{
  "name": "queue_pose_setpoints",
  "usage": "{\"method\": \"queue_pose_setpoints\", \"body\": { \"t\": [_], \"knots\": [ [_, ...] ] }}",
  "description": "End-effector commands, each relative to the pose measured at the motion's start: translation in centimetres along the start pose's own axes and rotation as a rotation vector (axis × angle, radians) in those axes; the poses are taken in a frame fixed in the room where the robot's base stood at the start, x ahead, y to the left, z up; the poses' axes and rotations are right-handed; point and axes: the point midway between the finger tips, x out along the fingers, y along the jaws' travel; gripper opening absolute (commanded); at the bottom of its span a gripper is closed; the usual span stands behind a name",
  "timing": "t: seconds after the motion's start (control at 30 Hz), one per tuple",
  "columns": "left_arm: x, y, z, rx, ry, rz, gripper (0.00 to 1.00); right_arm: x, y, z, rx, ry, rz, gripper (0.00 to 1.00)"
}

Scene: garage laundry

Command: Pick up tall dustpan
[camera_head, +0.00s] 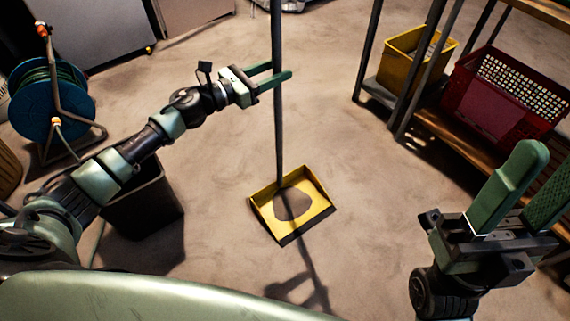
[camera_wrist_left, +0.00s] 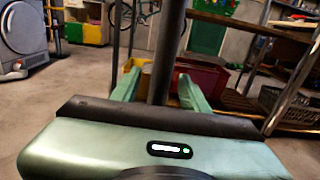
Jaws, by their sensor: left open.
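The tall dustpan has a yellow pan (camera_head: 262,198) on the concrete floor and a long dark handle (camera_head: 278,130) rising from it past the top of the head view. My left gripper (camera_head: 279,73) is open around the upper handle, one finger on each side. In the left wrist view the handle (camera_wrist_left: 166,55) stands upright between the two green fingers (camera_wrist_left: 158,88), with a gap visible beside it; firm contact cannot be seen. My right gripper (camera_head: 540,175) is open and empty at the lower right, well away from the dustpan.
A shelf rack at right holds a yellow bin (camera_head: 400,68) and a red basket (camera_head: 495,100). A blue hose reel (camera_head: 50,105) stands at left. A dark bin (camera_head: 150,205) sits below my left arm. The floor around the pan is clear.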

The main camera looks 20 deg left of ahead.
Motion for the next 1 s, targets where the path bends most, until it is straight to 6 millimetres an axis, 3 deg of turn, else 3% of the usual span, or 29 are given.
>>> {"method": "queue_pose_setpoints", "body": {
  "t": [0.1, 0.33, 0.37, 0.5, 1.0],
  "knots": [
    [1.00, 0.04, 0.02, 0.000, 0.000, 0.001, 0.45, -0.18, 0.00, 0.05, 0.000, 0.000, 0.000, 0.45],
    [1.11, 0.02, -0.03, -0.001, 0.001, 0.001, 0.45, -0.15, -0.01, 0.06, 0.000, -0.001, 0.000, 0.45],
    [1.11, 0.02, -0.02, -0.001, 0.001, 0.001, 0.40, -0.15, -0.01, 0.06, 0.000, -0.001, 0.000, 0.45],
    [1.10, 0.02, -0.02, -0.001, 0.001, 0.001, 0.01, -0.15, -0.01, 0.06, 0.000, -0.001, 0.000, 0.45],
    [1.08, 0.03, 0.00, -0.001, 0.001, 0.001, 0.00, -0.15, 0.00, 0.07, 0.000, -0.001, 0.000, 0.45]
  ]
}}
